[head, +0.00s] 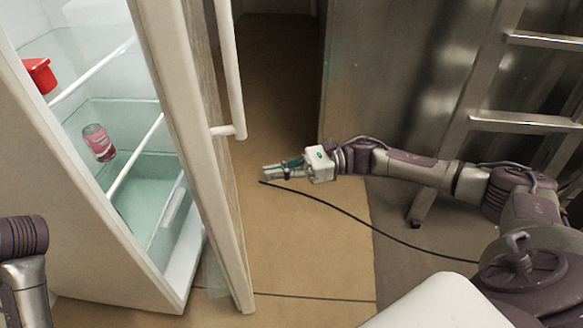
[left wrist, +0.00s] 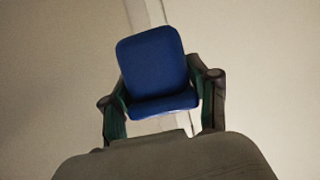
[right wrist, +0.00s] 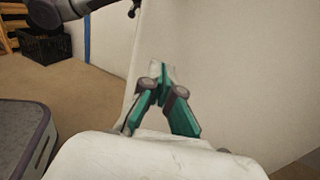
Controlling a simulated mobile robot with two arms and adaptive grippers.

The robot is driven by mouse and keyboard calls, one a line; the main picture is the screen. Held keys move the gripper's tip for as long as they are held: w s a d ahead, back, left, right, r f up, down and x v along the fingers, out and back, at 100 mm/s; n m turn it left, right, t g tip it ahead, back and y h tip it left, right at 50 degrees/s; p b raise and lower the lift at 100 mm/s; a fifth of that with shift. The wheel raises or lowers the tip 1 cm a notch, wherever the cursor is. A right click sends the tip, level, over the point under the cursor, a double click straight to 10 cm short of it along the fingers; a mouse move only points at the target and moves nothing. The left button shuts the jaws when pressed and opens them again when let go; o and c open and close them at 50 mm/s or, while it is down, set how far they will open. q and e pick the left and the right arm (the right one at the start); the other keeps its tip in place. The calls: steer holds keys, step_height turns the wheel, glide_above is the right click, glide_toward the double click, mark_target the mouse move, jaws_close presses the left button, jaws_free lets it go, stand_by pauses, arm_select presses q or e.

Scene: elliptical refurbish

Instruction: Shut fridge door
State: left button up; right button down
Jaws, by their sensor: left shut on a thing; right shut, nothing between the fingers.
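The white fridge (head: 65,190) stands open at the left of the head view. Its door (head: 185,130) is swung out toward me, with a long white handle (head: 230,70) on its outer face. My right gripper (head: 266,172) is shut and empty, to the right of the door's outer face and below the handle's lower end. It also shows in the right wrist view (right wrist: 160,85), in front of a white surface. My left gripper (left wrist: 160,95) is shut on a blue block-like object (left wrist: 155,65); the head view shows only part of my left arm.
A red-pink can (head: 98,142) and a red object (head: 40,75) sit on the fridge's glass shelves. A metal ladder (head: 480,110) and a steel cabinet (head: 385,70) stand at the right. A black cable (head: 360,222) crosses the floor area. Tan floor (head: 300,250) is open right of the door.

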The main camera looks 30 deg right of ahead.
arm_select(q)
steer(key=shift+r, duration=0.15)
arm_select(e)
steer(key=x, duration=0.7)
